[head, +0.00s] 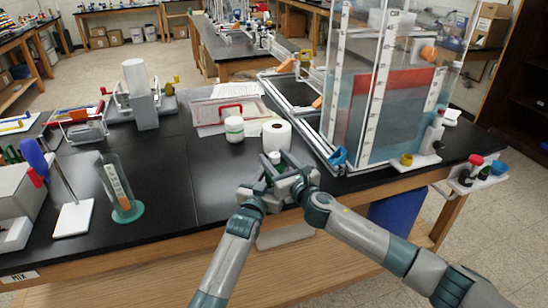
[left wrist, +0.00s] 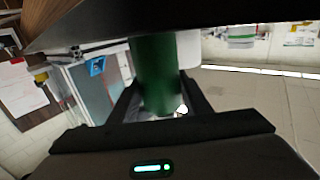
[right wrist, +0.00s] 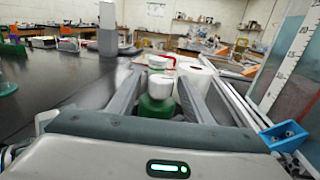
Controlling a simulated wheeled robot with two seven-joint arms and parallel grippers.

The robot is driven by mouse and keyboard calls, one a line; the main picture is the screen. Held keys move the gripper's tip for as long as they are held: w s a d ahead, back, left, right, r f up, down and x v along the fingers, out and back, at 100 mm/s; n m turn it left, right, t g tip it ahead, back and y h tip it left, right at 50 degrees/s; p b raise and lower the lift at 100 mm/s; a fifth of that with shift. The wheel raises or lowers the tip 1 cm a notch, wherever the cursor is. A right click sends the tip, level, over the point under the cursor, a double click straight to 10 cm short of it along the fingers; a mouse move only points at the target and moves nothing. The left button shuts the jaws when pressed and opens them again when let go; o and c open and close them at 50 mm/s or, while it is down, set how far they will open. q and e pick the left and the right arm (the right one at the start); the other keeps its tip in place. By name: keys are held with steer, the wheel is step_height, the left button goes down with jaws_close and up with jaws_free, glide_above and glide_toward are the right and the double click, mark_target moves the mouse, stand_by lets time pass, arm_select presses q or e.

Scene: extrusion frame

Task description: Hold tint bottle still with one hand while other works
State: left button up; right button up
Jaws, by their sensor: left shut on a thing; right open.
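The tint bottle has a green body and a white cap (head: 275,157); it is at the front edge of the black bench. My left gripper (head: 267,181) is shut on its green body, which shows between the fingers in the left wrist view (left wrist: 156,70). My right gripper (head: 286,172) is open, with its fingers on either side of the bottle. In the right wrist view the white cap (right wrist: 160,86) and green body (right wrist: 156,107) show between the spread fingers. The bottle's lower part is hidden by the grippers in the head view.
A white jar with a green band (head: 234,129) and a white roll (head: 277,136) stand just behind the bottle. A clear tank (head: 400,125) stands to the right, with a blue clamp (head: 338,157) at its near corner. A graduated cylinder (head: 118,185) stands left. The bench between is clear.

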steer(key=shift+w+a, duration=0.2)
steer(key=shift+w, duration=0.25)
steer(key=shift+c, duration=0.7)
steer(key=c, duration=0.9)
